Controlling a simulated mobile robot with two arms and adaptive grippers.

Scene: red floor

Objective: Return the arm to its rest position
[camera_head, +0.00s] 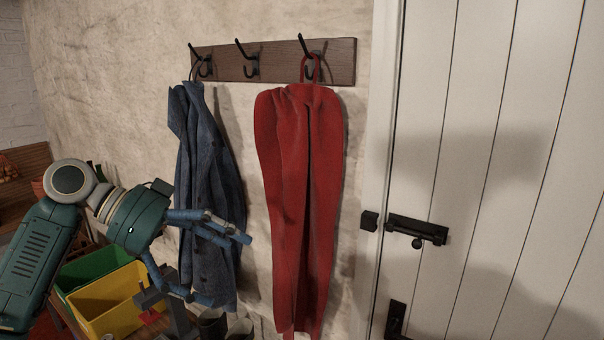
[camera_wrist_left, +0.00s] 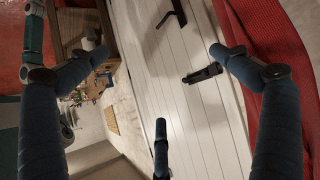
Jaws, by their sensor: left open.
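My left arm comes in from the left in the head view, and its gripper (camera_head: 215,258) is open and empty. It is in front of the lower part of the blue jacket (camera_head: 205,150) and to the left of the red scarf-like cloth (camera_head: 300,180). In the left wrist view the fingers of my left gripper (camera_wrist_left: 155,110) are spread wide with nothing between them. The red cloth (camera_wrist_left: 275,45) shows at the right edge there, behind a finger. My right gripper is not in view.
A wooden rack (camera_head: 275,62) with black hooks is on the wall; the jacket and red cloth hang from it. A white plank door (camera_head: 490,150) with a black latch (camera_head: 417,229) is at the right. A green bin (camera_head: 90,268) and yellow bin (camera_head: 108,300) stand below my arm.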

